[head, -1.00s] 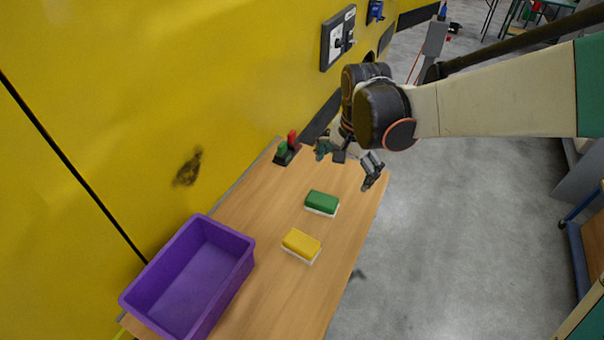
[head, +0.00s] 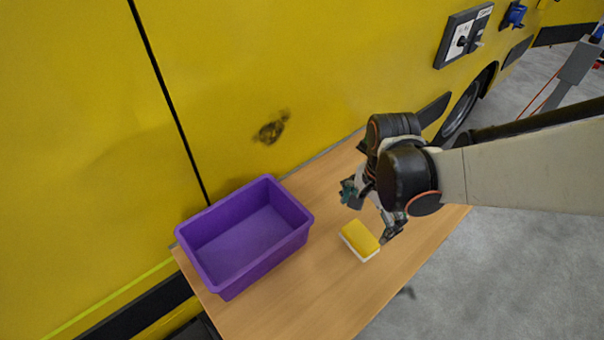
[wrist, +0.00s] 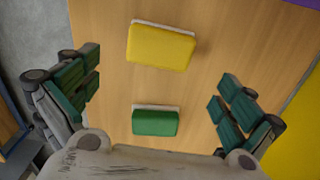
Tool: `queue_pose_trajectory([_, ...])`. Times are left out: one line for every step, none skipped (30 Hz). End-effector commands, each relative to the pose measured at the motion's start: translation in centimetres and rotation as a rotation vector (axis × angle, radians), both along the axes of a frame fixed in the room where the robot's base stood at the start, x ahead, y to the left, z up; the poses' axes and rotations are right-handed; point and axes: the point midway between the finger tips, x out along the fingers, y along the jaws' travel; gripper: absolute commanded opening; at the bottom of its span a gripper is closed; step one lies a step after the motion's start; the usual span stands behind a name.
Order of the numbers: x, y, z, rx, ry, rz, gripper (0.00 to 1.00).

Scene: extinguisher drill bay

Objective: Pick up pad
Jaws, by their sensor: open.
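A yellow pad (head: 360,239) with a white base lies on the table just in front of my gripper (head: 371,211). In the wrist view the yellow pad (wrist: 161,47) is ahead of the fingertips. A green pad (wrist: 155,122) with a white edge lies on the table, seen between the two fingers and closer to the palm. The green pad is hidden behind my arm in the head view. My gripper (wrist: 156,95) is open, its green-padded fingers wide apart and empty, above the table. Neither pad is held.
A purple bin (head: 297,238) stands on the left part of the wooden table (head: 300,312). A yellow vehicle side (head: 320,70) borders the table at the back. Bare table lies between the bin and the yellow pad. Grey floor (head: 450,280) is open to the right.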

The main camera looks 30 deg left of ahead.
Motion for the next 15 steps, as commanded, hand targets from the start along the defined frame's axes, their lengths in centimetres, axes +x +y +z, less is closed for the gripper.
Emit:
queue_pose_trajectory([-0.6, 0.3, -1.3, 0.0, 0.0, 0.013, 1.0])
queue_pose_trajectory([-0.6, 0.3, -1.7, 0.0, 0.0, 0.013, 1.0])
queue_pose_trajectory([-0.6, 0.3, -2.2, 0.0, 0.0, 0.013, 1.0])
queue_pose_trajectory([-0.6, 0.3, -2.5, 0.0, 0.0, 0.013, 1.0])
queue_pose_trajectory([-0.6, 0.3, -2.8, 0.0, 0.0, 0.013, 1.0])
queue_pose_trajectory([-0.6, 0.3, -3.0, 0.0, 0.0, 0.013, 1.0])
queue_pose_trajectory([-0.6, 0.3, -3.1, 0.0, 0.0, 0.012, 1.0])
queue_pose_trajectory([-0.5, 0.3, -3.2, 0.0, 0.0, 0.012, 1.0])
queue_pose_trajectory([-0.5, 0.3, -3.3, 0.0, 0.0, 0.012, 1.0])
queue_pose_trajectory([-0.5, 0.3, -3.4, 0.0, 0.0, 0.011, 1.0])
queue_pose_trajectory([-0.5, 0.3, -3.6, 0.0, 0.0, 0.011, 1.0])
queue_pose_trajectory([-0.4, 0.3, -3.9, 0.0, 0.0, 0.011, 1.0])
queue_pose_trajectory([-0.4, 0.3, -4.2, 0.0, 0.0, 0.01, 1.0])
queue_pose_trajectory([-0.4, 0.3, -4.6, 0.0, 0.0, 0.01, 1.0])
queue_pose_trajectory([-0.5, 0.3, -5.1, 0.0, 0.0, 0.01, 1.0])
